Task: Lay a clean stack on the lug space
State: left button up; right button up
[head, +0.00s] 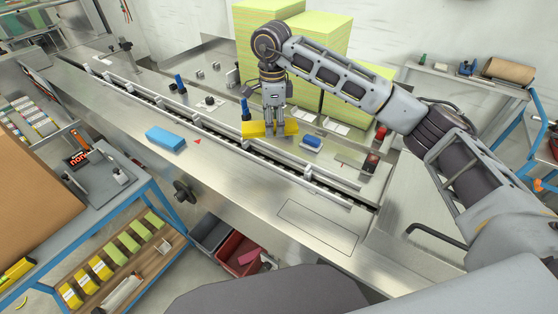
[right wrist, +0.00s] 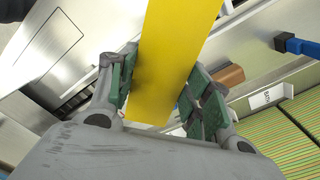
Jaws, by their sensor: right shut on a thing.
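My right gripper (head: 274,132) reaches down over the far side of the lug conveyor (head: 213,132) and is shut on a yellow stack (head: 254,129). The stack lies crosswise in the fingers, with an end sticking out on each side. In the right wrist view the yellow stack (right wrist: 172,55) is between the green-padded fingers (right wrist: 163,92). The conveyor is a dark track between metal rails, running diagonally across the steel machine top. I cannot tell whether the stack touches the surface below it. My left gripper is not in view.
A blue block (head: 166,138) lies on the near steel deck, beside a small red triangle (head: 197,141). A blue-topped item (head: 311,142) is right of the gripper. Tall yellow-green stacks (head: 325,45) stand behind. The near deck (head: 255,186) is mostly clear.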

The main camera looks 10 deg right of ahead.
jog(key=m, duration=0.4)
jog(key=shift+s+d+m, duration=0.3)
jog(key=shift+s+d, duration=0.05)
jog(key=shift+d, duration=0.05)
jog(key=shift+s+m, duration=0.1)
jog(key=shift+m, duration=1.6)
jog(key=shift+d, duration=0.1)
notch_tip(320, 180, down, 6)
jog(key=p, duration=0.1)
jog(key=shift+f, duration=0.15)
jog(key=shift+f+p, duration=0.4)
jog(key=shift+f, duration=1.5)
jog(key=shift+f+b, duration=0.6)
